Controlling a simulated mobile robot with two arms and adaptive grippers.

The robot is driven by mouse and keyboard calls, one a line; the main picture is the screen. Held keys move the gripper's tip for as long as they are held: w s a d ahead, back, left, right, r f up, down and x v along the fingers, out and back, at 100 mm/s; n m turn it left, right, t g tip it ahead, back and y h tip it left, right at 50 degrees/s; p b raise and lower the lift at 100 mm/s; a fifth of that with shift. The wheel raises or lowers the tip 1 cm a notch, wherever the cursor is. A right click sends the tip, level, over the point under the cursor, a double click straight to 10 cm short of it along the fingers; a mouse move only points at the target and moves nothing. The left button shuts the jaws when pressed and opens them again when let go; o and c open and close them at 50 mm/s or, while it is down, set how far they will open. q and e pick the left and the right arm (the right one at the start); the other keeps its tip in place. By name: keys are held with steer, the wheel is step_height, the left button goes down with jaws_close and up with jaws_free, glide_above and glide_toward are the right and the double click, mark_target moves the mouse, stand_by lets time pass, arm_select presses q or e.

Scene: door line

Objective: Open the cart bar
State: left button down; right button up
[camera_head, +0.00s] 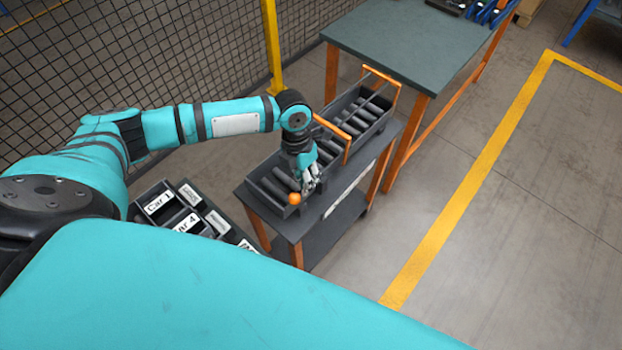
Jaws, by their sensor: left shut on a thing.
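The cart (359,193) is a small dark table with orange legs and dark slotted trays on top. An orange rounded end (294,198) shows at the near end of the trays, right by my fingers; it looks like part of the cart bar, the rest of which is hidden by the gripper. My left gripper (307,188) reaches down over the near tray and is shut on the bar there. Orange bars also stand over the trays, one at the middle (333,130) and one at the far end (382,76). My right gripper is not in view.
A green-topped workbench (405,40) with orange legs stands behind the cart. Labelled dark bins (185,212) are left of it. A mesh fence (170,50) with a yellow post (271,45) runs behind my arm. Floor to the right is clear, with a yellow line (470,190).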

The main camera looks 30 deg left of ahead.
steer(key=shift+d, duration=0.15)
arm_select(q)
steer(key=c, duration=1.4)
jaws_free()
steer(key=shift+a, duration=0.1)
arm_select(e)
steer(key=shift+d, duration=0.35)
arm_select(q)
steer(key=v, duration=1.2)
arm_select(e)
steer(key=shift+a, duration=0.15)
arm_select(q)
steer(key=shift+f, duration=0.1)
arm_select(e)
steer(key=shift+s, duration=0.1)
